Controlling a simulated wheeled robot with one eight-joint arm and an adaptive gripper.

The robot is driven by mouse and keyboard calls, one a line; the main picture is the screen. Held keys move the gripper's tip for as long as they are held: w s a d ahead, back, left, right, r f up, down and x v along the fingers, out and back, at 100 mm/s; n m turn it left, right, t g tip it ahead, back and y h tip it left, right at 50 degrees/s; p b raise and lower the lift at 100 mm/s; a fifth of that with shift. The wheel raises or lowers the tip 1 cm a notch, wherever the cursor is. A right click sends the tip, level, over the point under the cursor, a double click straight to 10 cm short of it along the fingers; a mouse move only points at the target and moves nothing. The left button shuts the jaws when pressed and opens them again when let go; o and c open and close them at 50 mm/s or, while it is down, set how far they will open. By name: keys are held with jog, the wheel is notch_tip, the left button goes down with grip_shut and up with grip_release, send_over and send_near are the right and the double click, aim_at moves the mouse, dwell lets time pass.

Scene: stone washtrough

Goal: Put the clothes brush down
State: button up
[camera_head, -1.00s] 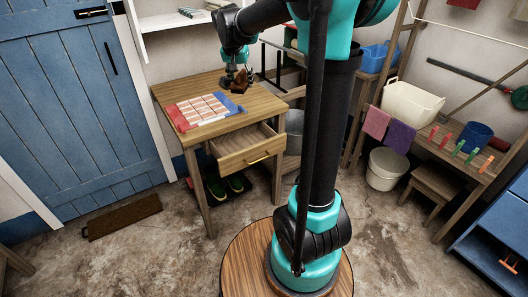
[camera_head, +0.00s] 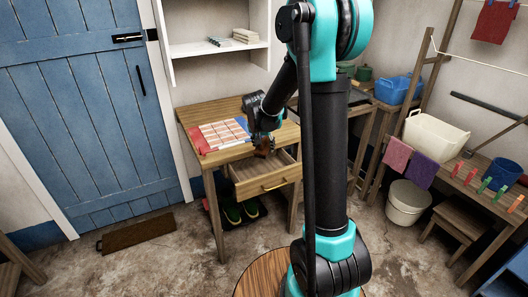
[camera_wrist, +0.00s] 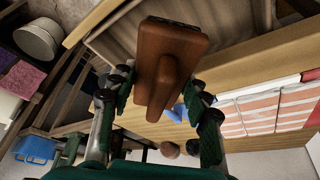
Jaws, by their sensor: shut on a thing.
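The clothes brush is a brown wooden block with a raised grip; it shows large in the wrist view (camera_wrist: 172,50) and small in the head view (camera_head: 264,151). My gripper (camera_wrist: 160,84) is shut on its grip, one finger on each side. In the head view my gripper (camera_head: 264,139) is low at the front right of the small wooden table (camera_head: 232,153), by the open drawer (camera_head: 262,187). The brush appears held above the drawer area; whether it touches anything I cannot tell. The bristle side is mostly hidden.
Green shoes (camera_head: 240,212) stand under the table. A white bucket (camera_head: 406,203) and a bench (camera_head: 460,185) with a cream tub (camera_head: 432,135) are to the right.

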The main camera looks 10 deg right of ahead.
jog(key=shift+f, duration=1.45)
jog(key=shift+f, duration=0.45)
jog(key=o, duration=1.2)
jog(key=shift+r, duration=0.1)
jog(key=shift+r, duration=0.35)
jog(key=v, duration=1.1)
jog(key=shift+s+r, duration=0.25)
jog(key=shift+r, duration=0.1)
jog(key=s+d+f+n, duration=0.1)
jog(key=s+d+f, duration=0.1)
jog(key=s, duration=0.6)
jog(key=s+d+f+n+y, duration=0.1)
jog(key=s+d+f+n, duration=0.1)
jog(key=s+f, duration=0.3)
jog(key=s+d+f+n+y, duration=0.1)
jog(key=s+d+f+n, duration=0.1)
jog(key=s, duration=1.1)
jog(key=shift+f, duration=0.8)
